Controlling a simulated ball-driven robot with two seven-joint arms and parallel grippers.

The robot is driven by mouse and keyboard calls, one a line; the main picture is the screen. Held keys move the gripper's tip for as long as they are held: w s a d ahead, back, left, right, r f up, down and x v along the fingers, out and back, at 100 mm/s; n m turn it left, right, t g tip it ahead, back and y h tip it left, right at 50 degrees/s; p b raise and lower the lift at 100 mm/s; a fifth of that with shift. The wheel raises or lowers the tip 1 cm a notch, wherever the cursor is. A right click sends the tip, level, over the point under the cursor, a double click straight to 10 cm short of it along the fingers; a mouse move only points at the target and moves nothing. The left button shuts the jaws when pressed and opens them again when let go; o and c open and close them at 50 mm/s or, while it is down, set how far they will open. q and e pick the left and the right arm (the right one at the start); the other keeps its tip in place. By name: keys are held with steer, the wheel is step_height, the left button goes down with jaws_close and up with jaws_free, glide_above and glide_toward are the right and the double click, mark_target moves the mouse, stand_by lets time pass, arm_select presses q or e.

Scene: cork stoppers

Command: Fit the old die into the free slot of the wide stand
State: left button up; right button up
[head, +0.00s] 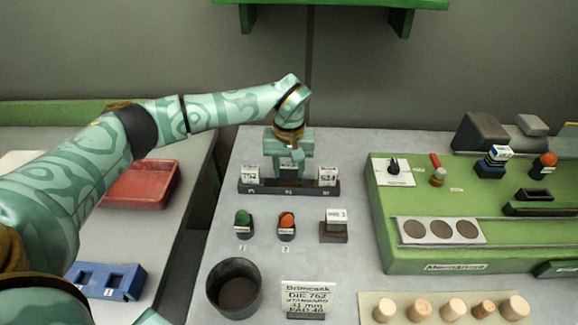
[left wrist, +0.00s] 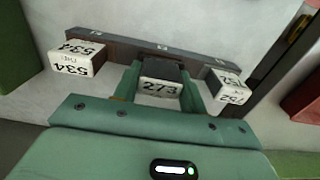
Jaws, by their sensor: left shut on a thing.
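The wide stand (head: 262,188) is a long dark bar near the back of the grey table. A die marked 752 (head: 250,174) sits at its left end and a die marked 534 (head: 327,175) at its right end. My left gripper (head: 289,160) points down over the middle of the stand. It is shut on a dark die with a white label marked 273 (left wrist: 160,89), at the middle place of the stand (left wrist: 118,48). I cannot tell whether this die is fully seated. The fingers partly hide the middle slot. My right gripper is not in view.
A green button (head: 243,219), an orange button (head: 287,220) and a small labelled block (head: 335,228) stand in front. Nearer are a dark cup (head: 234,287) and a sign (head: 307,296). A green machine panel (head: 385,235) fills the right; several corks lie below it.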

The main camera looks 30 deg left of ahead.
arm_select(q)
steer(key=shift+f, duration=0.55)
steer(key=o, duration=1.1)
step_height(320, 180, up, 16)
steer(key=p, duration=0.3)
steer(key=shift+r, duration=0.15)
